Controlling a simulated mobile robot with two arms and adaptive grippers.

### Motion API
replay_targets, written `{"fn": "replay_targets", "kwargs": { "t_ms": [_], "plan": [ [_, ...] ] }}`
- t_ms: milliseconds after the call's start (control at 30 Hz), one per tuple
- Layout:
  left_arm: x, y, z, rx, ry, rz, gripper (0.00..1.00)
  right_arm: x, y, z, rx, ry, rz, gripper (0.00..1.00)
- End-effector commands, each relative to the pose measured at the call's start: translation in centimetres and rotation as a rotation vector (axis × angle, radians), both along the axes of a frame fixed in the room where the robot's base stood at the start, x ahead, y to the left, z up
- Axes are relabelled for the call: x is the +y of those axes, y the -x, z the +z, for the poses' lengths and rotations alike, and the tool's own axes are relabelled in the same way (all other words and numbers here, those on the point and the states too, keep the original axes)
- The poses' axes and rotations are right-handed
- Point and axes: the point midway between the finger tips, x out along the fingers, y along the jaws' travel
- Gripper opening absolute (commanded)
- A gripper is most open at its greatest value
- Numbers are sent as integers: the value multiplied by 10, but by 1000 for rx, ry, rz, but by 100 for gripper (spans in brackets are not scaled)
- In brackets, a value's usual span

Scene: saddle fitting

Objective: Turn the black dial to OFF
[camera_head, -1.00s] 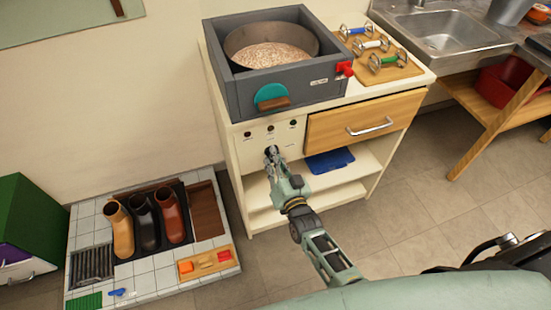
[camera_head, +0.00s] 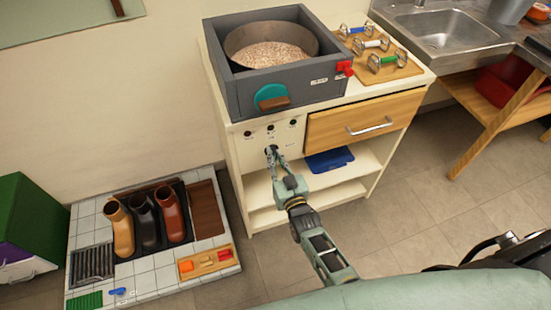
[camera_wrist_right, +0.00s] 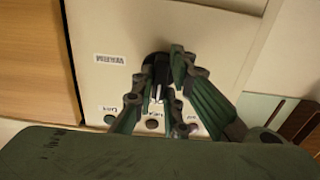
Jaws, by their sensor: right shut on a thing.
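The black dial (camera_wrist_right: 155,66) sits on the cream front panel (camera_wrist_right: 205,35) of the cabinet. In the wrist view only part of its dark round edge shows; the fingers cover the rest. My right gripper (camera_wrist_right: 160,88) is shut on the dial, with its fingers on either side. In the head view my right gripper (camera_head: 271,151) reaches the panel below a row of small dark knobs, and it hides most of the dial. A small printed label (camera_wrist_right: 109,59) beside the dial appears upside down in the wrist view. I cannot tell where the dial points. My left gripper is not in view.
A grey box with a round pan (camera_head: 270,45) stands on the cabinet. A wooden drawer (camera_head: 365,120) is right of the panel, above open shelves. Boots (camera_head: 145,222) stand on a tiled platform at left. The floor right of the cabinet is clear.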

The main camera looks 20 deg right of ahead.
Motion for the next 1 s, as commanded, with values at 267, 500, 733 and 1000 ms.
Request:
{"fn": "replay_targets", "kwargs": {
  "t_ms": [267,500,733,1000],
  "plan": [
    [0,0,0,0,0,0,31,0,0,-1,1,4,0,18],
    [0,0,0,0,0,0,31,0,0,0,0,2,0,31],
    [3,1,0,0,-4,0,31,0,2,0,1,1,0,31],
    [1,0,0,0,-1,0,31,-1,42,-2,4,1,1,31]
  ]
}}
